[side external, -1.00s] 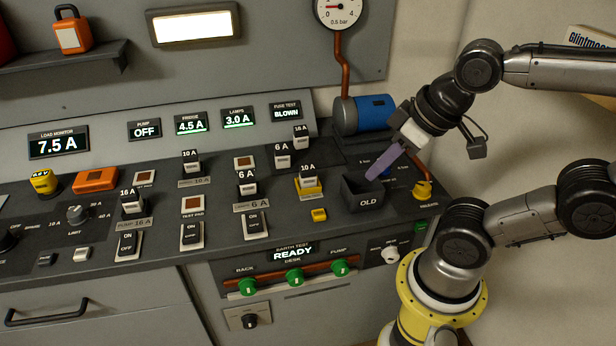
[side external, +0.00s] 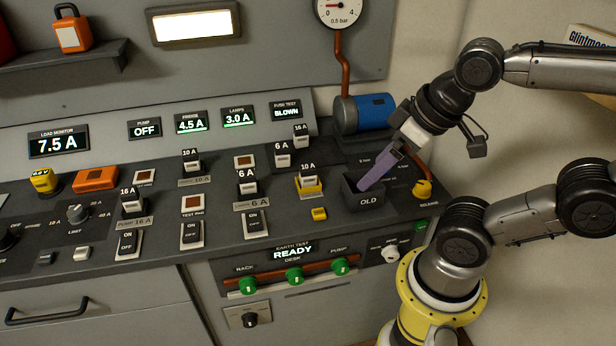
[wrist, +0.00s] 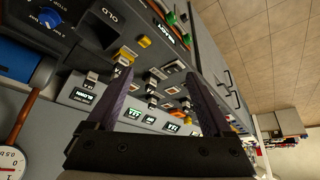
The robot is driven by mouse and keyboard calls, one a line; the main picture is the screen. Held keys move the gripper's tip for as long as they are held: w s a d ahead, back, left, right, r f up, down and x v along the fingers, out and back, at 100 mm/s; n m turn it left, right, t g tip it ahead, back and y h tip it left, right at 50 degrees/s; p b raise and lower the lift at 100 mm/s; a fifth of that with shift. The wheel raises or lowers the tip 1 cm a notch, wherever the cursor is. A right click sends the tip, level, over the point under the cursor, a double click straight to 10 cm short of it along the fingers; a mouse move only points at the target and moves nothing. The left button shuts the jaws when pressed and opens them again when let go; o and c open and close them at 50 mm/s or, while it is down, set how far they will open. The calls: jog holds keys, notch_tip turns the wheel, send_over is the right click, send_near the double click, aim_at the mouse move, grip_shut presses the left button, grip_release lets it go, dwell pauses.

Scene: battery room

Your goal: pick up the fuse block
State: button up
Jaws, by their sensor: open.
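Several dark fuse blocks with white rating labels stand on the desk panel in the side view. They are a 16 A block (side external: 131,203), a 10 A block (side external: 192,161), two 6 A blocks (side external: 246,187) (side external: 282,155), a 16 A block (side external: 300,135) at the back right, and a 10 A block (side external: 308,182) in a yellow holder. I cannot tell which one is meant. My gripper (side external: 364,184) is open and empty, its purple fingers slanting down at the OLD bin, right of the yellow holder. The wrist view shows both fingers (wrist: 158,76) apart, with nothing between their tips.
The dark OLD bin (side external: 362,203) is right beneath my fingers. A blue cylinder (side external: 364,115) and a copper pipe (side external: 341,70) stand behind. A yellow knob (side external: 423,190) is to the right. Switches (side external: 253,224) and green knobs (side external: 294,277) line the front.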

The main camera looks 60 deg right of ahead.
jog(key=w+r+m, duration=0.3)
jog(key=w+r, duration=0.2)
jog(key=m+g, duration=0.6)
send_over(308, 166)
notch_tip(308, 166, down, 8)
notch_tip(308, 166, down, 14)
jog(key=shift+r, duration=0.1)
grip_shut()
